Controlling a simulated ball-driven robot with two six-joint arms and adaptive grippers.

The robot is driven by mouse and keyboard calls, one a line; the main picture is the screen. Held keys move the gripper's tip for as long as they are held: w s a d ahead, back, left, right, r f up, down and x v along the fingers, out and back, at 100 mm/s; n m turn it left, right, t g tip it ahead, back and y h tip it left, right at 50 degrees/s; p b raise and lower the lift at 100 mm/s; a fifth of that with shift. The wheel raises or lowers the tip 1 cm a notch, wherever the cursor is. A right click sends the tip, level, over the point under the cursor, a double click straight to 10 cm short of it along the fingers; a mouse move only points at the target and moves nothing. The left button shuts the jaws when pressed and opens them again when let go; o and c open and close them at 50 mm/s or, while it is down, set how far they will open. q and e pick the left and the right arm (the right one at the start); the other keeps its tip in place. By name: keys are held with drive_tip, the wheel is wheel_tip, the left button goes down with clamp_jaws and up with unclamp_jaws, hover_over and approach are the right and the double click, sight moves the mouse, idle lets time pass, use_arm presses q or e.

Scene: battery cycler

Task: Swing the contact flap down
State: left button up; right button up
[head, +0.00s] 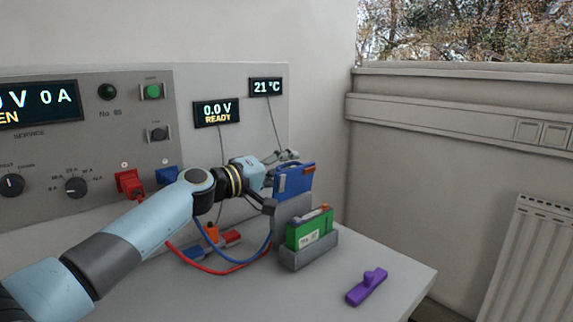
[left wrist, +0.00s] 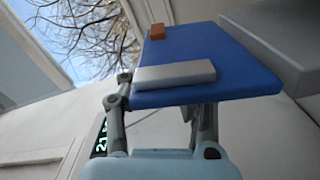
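The contact flap is a blue plate (head: 294,179) standing raised above a grey holder (head: 300,259), in the middle of the head view. A green battery block (head: 310,230) with an orange end sits in the holder. In the left wrist view the flap (left wrist: 215,60) fills the upper middle, with a pale metal bar (left wrist: 175,75) and an orange block (left wrist: 157,32) on it. My left gripper (head: 284,156) is at the back of the flap, close to its top edge. Its fingers (left wrist: 160,110) look spread apart, partly hidden by the flap; contact is unclear. My right gripper is not in view.
A purple piece (head: 367,286) lies on the grey table (head: 405,268) at the right. Red and blue leads (head: 215,270) curve across the table left of the holder. The cycler panel (head: 60,150) and a READY display (head: 217,113) are behind. Table right of the holder is mostly free.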

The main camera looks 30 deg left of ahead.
use_arm(q)
clamp_jaws()
idle(0.5)
